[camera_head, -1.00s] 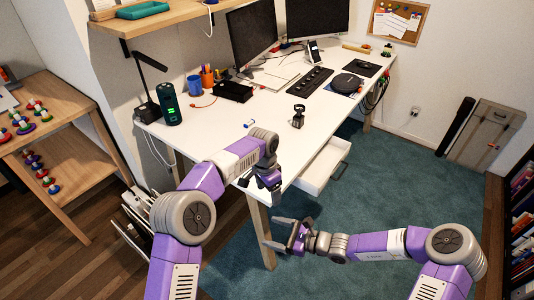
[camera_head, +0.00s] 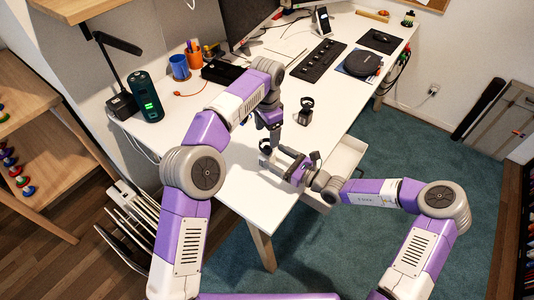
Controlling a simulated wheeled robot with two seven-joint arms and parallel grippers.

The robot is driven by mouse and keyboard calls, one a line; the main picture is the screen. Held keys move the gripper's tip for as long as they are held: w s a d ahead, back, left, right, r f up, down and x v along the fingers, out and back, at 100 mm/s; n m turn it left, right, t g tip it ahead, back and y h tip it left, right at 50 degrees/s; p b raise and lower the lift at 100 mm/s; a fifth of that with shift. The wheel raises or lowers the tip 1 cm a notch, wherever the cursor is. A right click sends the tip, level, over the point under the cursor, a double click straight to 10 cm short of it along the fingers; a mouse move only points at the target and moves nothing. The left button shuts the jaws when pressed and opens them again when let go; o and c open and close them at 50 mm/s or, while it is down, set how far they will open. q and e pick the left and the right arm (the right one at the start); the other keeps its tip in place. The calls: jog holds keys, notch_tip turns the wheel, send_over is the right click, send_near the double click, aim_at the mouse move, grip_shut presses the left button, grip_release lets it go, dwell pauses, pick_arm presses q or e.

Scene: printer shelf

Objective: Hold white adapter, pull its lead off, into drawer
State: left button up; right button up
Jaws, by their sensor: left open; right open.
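My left gripper (camera_head: 268,146) points down over the front part of the white desk, close to the tip of my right gripper (camera_head: 281,165). My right gripper reaches in from the right, just above the desk's front right edge, with its fingers apart. Both are open, and I see nothing held. I cannot make out a white adapter or its lead on the desk; the arms and grippers cover part of that area. The white drawer (camera_head: 347,158) is pulled out from under the desk's right side, partly hidden behind my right wrist.
A black watch-like item on a stand (camera_head: 305,112) stands on the desk just beyond the grippers. The desk's front corner (camera_head: 250,205) is bare.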

aim_at(268, 152)
pick_arm(q)
jog(key=shift+f, duration=0.1)
pick_arm(e)
jog(key=shift+x, duration=2.2)
jog(key=shift+c, duration=0.3)
